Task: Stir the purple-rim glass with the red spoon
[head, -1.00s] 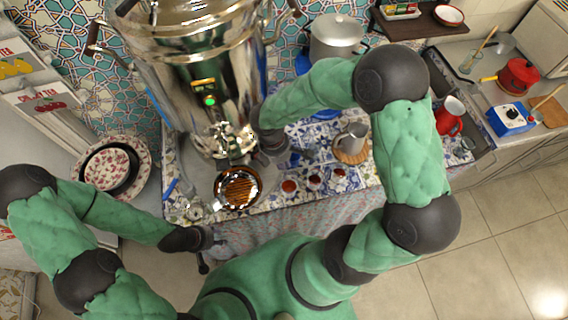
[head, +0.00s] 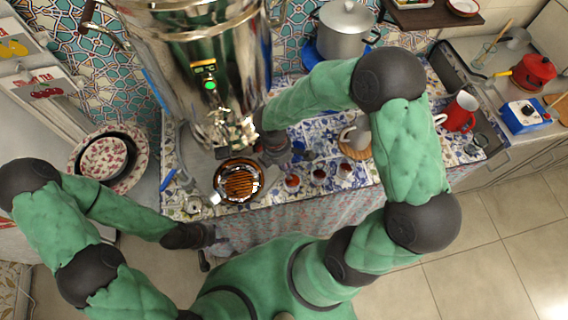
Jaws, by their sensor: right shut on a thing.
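Three small tea glasses with reddish-brown contents stand in a row on the patterned tabletop: a left glass (head: 292,183), a middle glass (head: 318,174) and a right glass (head: 344,170). I cannot tell which has the purple rim. My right gripper (head: 274,154) is low beside the samovar's tap, above and left of the glasses in the picture. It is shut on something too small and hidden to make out. I cannot pick out the red spoon. My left gripper (head: 208,250) hangs near the table's front edge, apart from the glasses; its fingers are unclear.
The big shiny samovar (head: 205,65) stands at the back left. A round brown-striped dish (head: 239,182) sits before it. A metal jug (head: 357,134), a lidded pot (head: 343,32) and a red mug (head: 460,112) stand further right. Stacked bowls (head: 106,157) are at the left.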

